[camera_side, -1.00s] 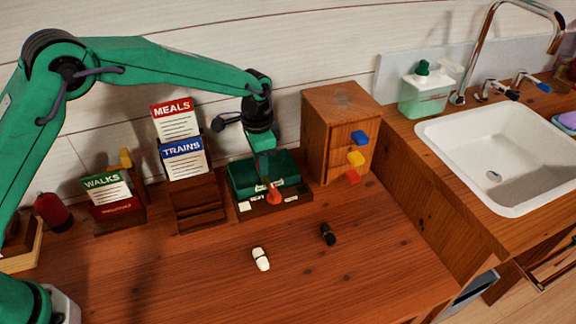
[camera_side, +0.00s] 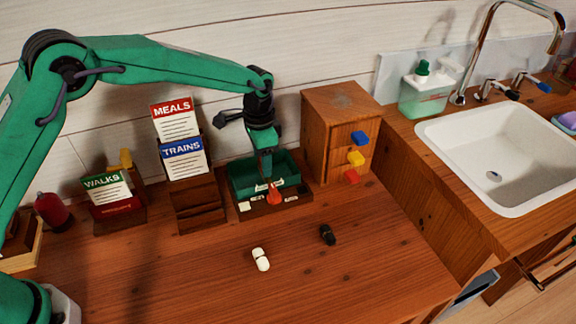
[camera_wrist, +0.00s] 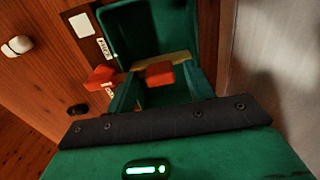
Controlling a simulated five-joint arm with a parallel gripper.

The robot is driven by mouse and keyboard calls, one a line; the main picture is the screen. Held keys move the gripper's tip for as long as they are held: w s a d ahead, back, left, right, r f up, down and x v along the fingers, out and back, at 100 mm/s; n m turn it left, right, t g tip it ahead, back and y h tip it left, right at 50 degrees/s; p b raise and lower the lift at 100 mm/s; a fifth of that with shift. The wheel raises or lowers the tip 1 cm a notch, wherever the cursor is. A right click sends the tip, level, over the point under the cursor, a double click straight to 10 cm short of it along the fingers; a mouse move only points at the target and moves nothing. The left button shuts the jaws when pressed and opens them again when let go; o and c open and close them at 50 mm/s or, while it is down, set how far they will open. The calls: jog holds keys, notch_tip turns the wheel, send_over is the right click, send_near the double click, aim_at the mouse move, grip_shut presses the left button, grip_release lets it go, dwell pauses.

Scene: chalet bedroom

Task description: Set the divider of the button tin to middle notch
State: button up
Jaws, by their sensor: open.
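The button tin (camera_side: 241,179) is an open green box on a wooden base (camera_side: 268,210) with pale labels along its front. In the wrist view the tin (camera_wrist: 128,30) is below my gripper, with a tan strip (camera_wrist: 178,59), seemingly the divider, across it. My gripper (camera_side: 273,192) points down at the tin's front edge. I cannot tell whether either fingertip touches the strip. My fingers hide part of the tin, and the notches are not clear.
A wooden cabinet (camera_side: 319,135) with blue, yellow and red knobs stands close right of the tin. Wooden card holders (camera_side: 200,205) stand to its left. A white object (camera_side: 261,259) and a black one (camera_side: 327,235) lie in front. The front middle of the desk is mostly clear.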

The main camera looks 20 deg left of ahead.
jog(key=shift+r, duration=3.55)
jog(key=shift+s+a+r, duration=0.1)
jog(key=shift+a+r, duration=0.05)
jog(key=shift+r, duration=0.05)
jog(key=s+a+r+n+t, duration=0.2)
jog(key=s+a+r+n, duration=0.7)
jog(key=s+a+r, duration=0.5)
jog(key=s+a+f+t, duration=0.1)
jog(key=s+a, duration=0.2)
jog(key=s, duration=0.5)
jog(key=s+a+f+t, duration=0.1)
jog(key=s+a+t, duration=0.1)
jog(key=s, duration=0.6)
jog(key=shift+s+a+t, duration=0.3)
jog(key=shift+s+a, duration=0.1)
jog(key=shift+a, duration=0.05)
